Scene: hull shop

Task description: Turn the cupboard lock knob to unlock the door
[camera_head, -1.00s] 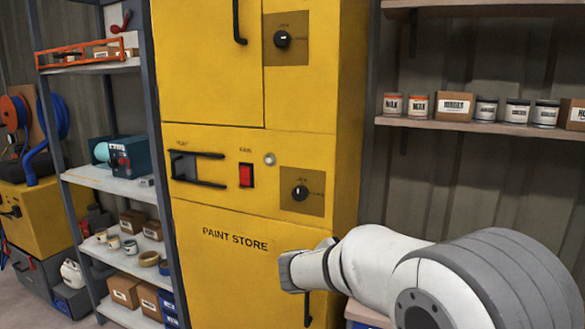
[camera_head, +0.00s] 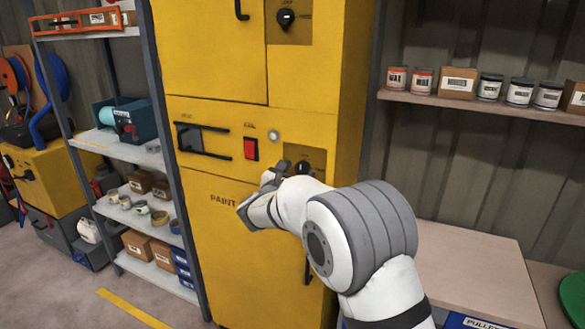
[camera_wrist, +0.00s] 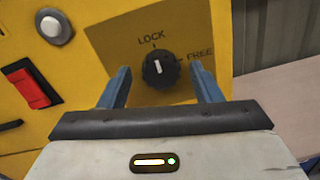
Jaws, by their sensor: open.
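The yellow cupboard (camera_head: 212,52) marked PAINT STORE stands in the middle of the head view. Its lower black lock knob (camera_head: 303,168) is partly hidden behind my gripper (camera_head: 272,176). In the wrist view the knob (camera_wrist: 159,69) sits on a plate with the words LOCK above and FREE to the right. Its white mark points up, roughly at LOCK. My gripper (camera_wrist: 164,90) is open, its two blue fingers to the left and right of the knob's lower side. I cannot tell whether they touch the knob or the plate.
A red switch (camera_head: 251,149) and a round pale button (camera_head: 274,136) are left of the knob. A second black knob (camera_head: 286,18) is higher up. A grey shelf rack (camera_head: 113,146) stands left, a wooden bench (camera_head: 470,265) right.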

